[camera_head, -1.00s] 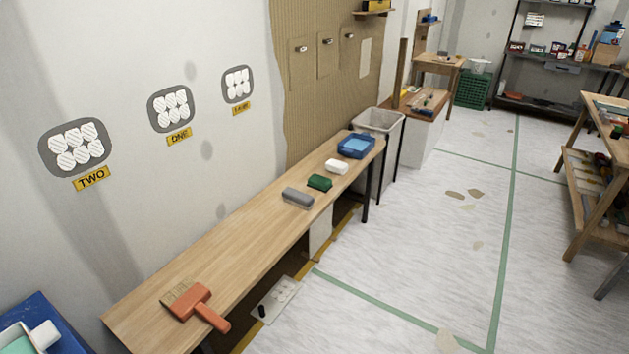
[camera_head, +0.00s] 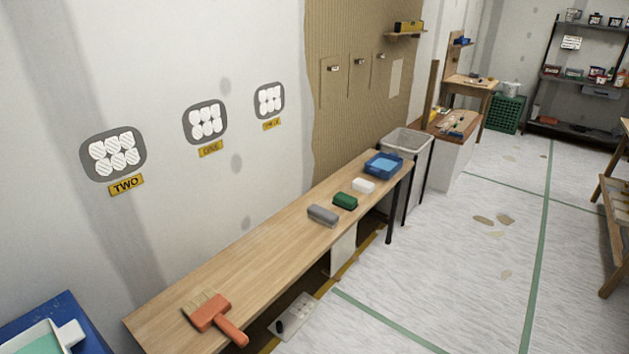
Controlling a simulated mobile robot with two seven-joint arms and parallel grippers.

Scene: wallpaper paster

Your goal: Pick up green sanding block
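The green sanding block (camera_head: 345,201) lies on the long wooden bench (camera_head: 262,262) along the wall. It sits between a grey block (camera_head: 323,215) on its near side and a white block (camera_head: 363,186) on its far side. The blocks are apart from each other, and nothing covers the green one. Neither of my grippers shows in the head view.
A blue tray (camera_head: 384,164) stands at the bench's far end, and an orange-handled brush (camera_head: 212,312) lies at its near end. A blue container (camera_head: 50,318) is at the lower left. A white bin (camera_head: 408,143) stands beyond the bench.

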